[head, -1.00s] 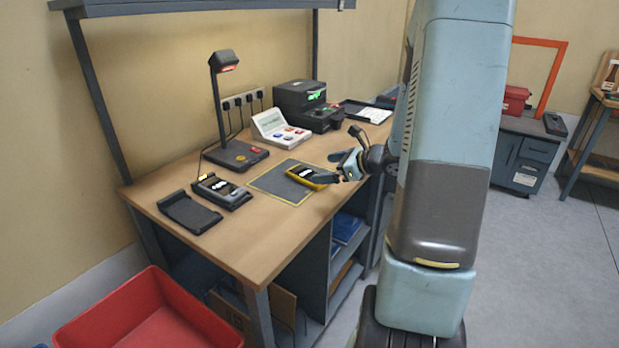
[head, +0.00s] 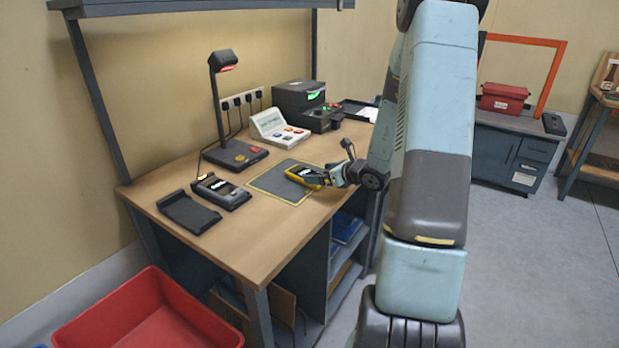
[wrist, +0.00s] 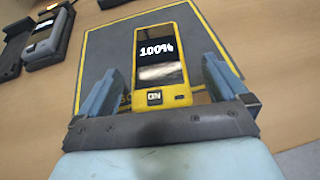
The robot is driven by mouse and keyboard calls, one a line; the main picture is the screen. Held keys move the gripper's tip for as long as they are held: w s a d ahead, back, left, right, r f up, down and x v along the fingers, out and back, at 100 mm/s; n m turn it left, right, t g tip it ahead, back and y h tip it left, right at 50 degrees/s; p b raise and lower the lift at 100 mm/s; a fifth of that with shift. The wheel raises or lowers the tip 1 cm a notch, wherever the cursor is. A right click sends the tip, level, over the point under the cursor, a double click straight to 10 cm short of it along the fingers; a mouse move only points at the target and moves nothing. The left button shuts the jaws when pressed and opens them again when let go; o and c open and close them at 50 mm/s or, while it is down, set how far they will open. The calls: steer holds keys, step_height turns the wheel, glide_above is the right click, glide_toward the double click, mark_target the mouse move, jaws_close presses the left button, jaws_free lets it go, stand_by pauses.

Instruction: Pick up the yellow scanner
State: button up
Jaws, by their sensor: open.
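The yellow scanner (wrist: 162,68) lies flat on a grey mat with a yellow border (wrist: 108,50) in the wrist view. Its dark screen reads 100%. In the head view the scanner (head: 303,177) is partly hidden by my gripper (head: 330,176). In the wrist view my gripper (wrist: 160,85) is open, with one blue-grey finger on each side of the scanner's lower end. Gaps show between the fingers and the scanner, and I see no contact.
A scanner in a dark cradle (head: 221,191) and an empty black tray (head: 189,213) are left of the mat. A lamp stand (head: 236,156), a button panel (head: 278,129) and a black machine (head: 303,105) stand behind. A red bin (head: 150,315) is on the floor.

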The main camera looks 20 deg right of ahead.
mark_target(297, 173)
steer(key=shift+x, duration=2.65)
steer(key=shift+s+a+f, duration=0.1)
steer(key=shift+s+a, duration=0.05)
steer(key=shift+s, duration=0.05)
steer(key=c, duration=1.1)
